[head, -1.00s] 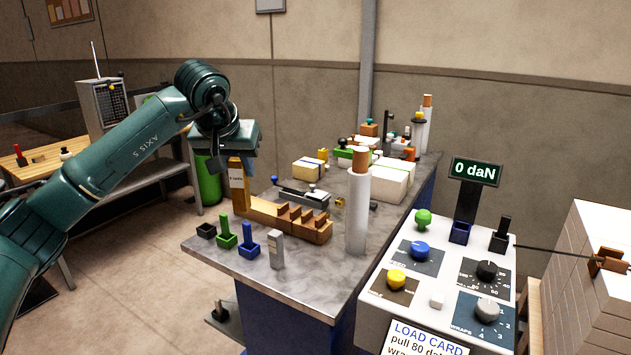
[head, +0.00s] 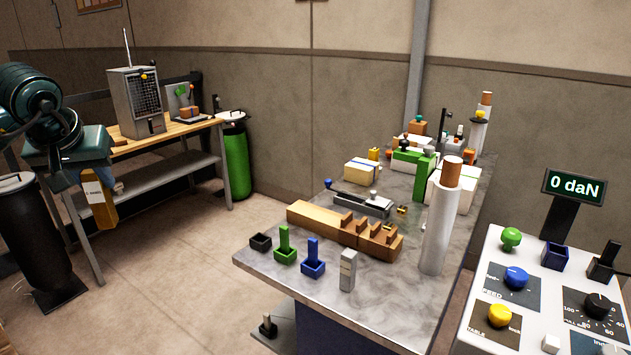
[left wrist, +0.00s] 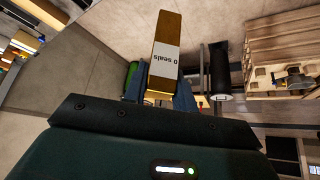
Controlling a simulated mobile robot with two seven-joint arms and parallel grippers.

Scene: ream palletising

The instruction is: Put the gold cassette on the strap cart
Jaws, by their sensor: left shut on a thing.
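The gold cassette (head: 101,208) has a white label and hangs from my left gripper (head: 97,182). The gripper is shut on its upper end and holds it over open floor, left of the grey bench. In the left wrist view the cassette (left wrist: 166,32) sticks out between the fingers (left wrist: 160,92), and its label reads "0 seals". My right gripper does not show. I cannot tell for sure which thing is the strap cart.
A wooden rack (head: 318,225) stands on the grey bench (head: 285,277) among small coloured holders. A white console (head: 530,310) is at right. A wooden workbench (head: 150,140), a green cylinder (head: 237,165) and a black cylinder (head: 38,235) stand at left.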

